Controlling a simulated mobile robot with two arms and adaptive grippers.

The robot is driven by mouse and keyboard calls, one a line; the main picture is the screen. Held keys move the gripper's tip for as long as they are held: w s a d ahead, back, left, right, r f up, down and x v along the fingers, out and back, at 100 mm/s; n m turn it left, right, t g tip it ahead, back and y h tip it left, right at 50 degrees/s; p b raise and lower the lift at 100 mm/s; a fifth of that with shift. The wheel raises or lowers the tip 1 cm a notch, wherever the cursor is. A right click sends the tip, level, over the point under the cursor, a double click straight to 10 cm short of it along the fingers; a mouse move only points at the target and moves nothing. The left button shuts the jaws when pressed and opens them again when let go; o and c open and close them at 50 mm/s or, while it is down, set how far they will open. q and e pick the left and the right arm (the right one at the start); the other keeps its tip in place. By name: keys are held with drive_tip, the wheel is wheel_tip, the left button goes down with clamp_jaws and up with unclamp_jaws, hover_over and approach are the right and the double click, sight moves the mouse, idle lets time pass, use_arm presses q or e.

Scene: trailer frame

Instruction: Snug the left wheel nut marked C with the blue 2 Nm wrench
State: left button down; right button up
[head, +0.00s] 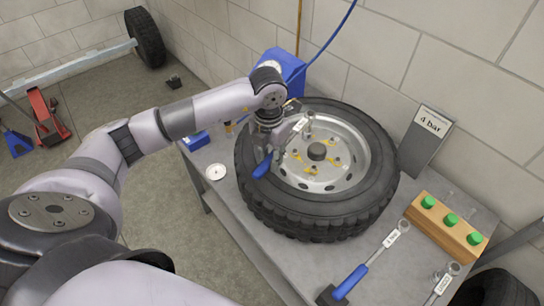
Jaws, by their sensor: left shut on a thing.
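My left gripper (265,152) is over the left side of the tyre, shut on a blue-handled wrench (263,166). The wrench's label and ring head point up and right, over the upper left part of the rim. I cannot tell whether the head touches a nut. The wheel (340,183) lies flat on the bench, with a dark hub and yellow marks around its nuts. The letters by the nuts are too small to read, so nut C cannot be told apart. The held wrench's label is unreadable. My right gripper is not in view.
On the grey bench (225,195), another blue-handled wrench (350,282) lies at front right, with a further labelled wrench (441,284) beside it. A wooden block with green caps (440,228) and a "4 bar" sign (425,140) stand right. A blue box (285,68) is behind the wheel.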

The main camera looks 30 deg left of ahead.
use_arm(q)
drive_tip(key=shift+a+f+m+b, duration=0.15)
drive_tip(key=shift+a+m+b, duration=0.2)
drive_tip(key=shift+a, duration=0.2)
drive_tip(key=shift+w+a+m+b, duration=0.25)
drive_tip(key=shift+a+m+b, duration=0.3)
drive_tip(key=shift+a, duration=0.5)
drive_tip(key=shift+w+a+m+b, duration=0.15)
drive_tip(key=shift+a+m+b, duration=0.15)
drive_tip(key=shift+a, duration=0.15)
drive_tip(key=shift+d+r, duration=0.15)
drive_tip(key=shift+r, duration=0.05)
drive_tip(key=shift+s+d+n+p, duration=0.2)
drive_tip(key=shift+d+n, duration=0.25)
drive_tip(key=shift+d, duration=0.25)
drive_tip(key=shift+s+d+n+p, duration=0.15)
drive_tip(key=shift+d+n, duration=0.3)
drive_tip(key=shift+d, duration=0.25)
drive_tip(key=shift+w+a, duration=0.1)
drive_tip(key=shift+a, duration=0.15)
